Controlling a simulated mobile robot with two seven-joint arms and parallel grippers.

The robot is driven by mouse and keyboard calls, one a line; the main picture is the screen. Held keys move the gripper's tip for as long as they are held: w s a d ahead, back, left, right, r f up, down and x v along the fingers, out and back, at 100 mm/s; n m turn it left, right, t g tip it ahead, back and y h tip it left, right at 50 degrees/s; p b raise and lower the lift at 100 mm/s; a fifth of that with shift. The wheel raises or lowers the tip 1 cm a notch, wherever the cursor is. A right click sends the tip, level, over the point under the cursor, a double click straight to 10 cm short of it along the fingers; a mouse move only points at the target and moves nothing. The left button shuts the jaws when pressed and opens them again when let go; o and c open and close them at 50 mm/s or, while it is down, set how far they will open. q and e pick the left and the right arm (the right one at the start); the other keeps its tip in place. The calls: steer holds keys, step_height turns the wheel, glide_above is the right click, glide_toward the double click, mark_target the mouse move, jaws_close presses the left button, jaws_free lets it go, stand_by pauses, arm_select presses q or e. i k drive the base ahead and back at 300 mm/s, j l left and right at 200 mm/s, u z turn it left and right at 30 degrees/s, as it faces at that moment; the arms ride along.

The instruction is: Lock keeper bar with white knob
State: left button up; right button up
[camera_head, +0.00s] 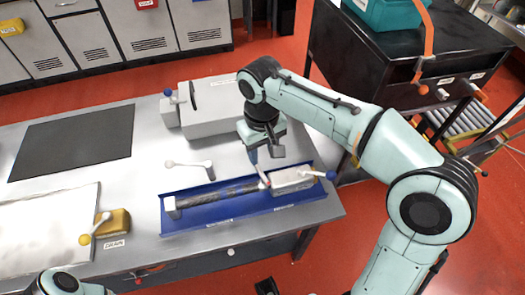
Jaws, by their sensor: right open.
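The bar with a white knob (169,164) lies on the grey bench behind the blue tray, its white knob at the left end and its bent grey end (210,172) at the right. The blue tray (235,222) holds a long dark cylinder string (225,194) and, at its right, a grey block (292,182). A blue-knobbed lever (329,175) is at the block's right end. My right gripper (262,173) is open, pointing down by the left end of the block, near a small red part. Whether it touches anything is unclear. My left gripper is not seen; only part of its arm shows at bottom left.
A grey box (215,108) with a blue-knobbed lever (170,93) stands at the back of the bench. A dark mat (75,140) and a brass block (113,222) with a yellow-knobbed lever are at left. A black cart (370,65) stands beyond the bench at right.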

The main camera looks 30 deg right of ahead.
mark_target(170, 163)
steer(key=k, duration=1)
